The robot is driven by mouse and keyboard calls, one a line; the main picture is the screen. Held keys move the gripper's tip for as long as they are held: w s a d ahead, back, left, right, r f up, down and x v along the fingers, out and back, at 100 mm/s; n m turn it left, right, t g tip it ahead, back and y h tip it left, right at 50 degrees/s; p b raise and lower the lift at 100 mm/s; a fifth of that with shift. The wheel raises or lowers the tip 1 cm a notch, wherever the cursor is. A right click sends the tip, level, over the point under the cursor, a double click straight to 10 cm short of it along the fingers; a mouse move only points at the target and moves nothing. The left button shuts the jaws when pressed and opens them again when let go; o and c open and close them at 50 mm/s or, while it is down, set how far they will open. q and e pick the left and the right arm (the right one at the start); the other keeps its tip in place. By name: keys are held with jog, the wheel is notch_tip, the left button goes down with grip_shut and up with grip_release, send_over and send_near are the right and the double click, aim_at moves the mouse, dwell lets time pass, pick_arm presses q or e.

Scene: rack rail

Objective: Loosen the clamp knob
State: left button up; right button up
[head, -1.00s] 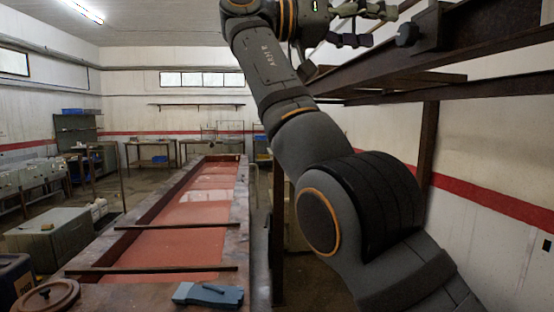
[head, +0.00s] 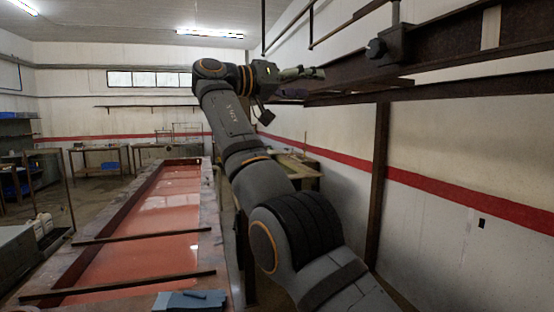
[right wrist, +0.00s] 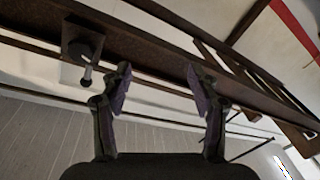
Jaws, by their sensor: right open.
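The clamp knob (head: 376,48) is a dark round knob on the side of a clamp block (head: 398,44) fixed to the rusty overhead rail (head: 455,45). My right gripper (head: 314,83) is open and empty, left of the knob and a little lower, with a clear gap between them. In the right wrist view, the knob (right wrist: 80,49) and its clamp block (right wrist: 92,34) show at upper left, outside the open fingers (right wrist: 158,80). Nothing is between the fingers. My left gripper is in neither current view.
A thin rod (head: 396,12) rises from the clamp. A rusty post (head: 378,150) stands under the rails by the wall. A long trough with reddish contents (head: 150,262) lies at lower left, with a blue-grey object (head: 190,300) on its near edge.

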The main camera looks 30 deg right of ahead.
jog(key=w+f+n+t+y, duration=0.1)
jog(key=w+f+n+t, duration=0.1)
jog(key=w+f, duration=0.5)
jog(key=w+f+n+t, duration=0.3)
jog(key=w+f+n, duration=0.2)
jog(key=f, duration=0.7)
jog(key=shift+w+d+f+n+y+p, duration=0.2)
jog(key=shift+w+f+n+y+p, duration=0.15)
jog(key=shift+w, duration=0.95)
jog(key=shift+f, duration=0.1)
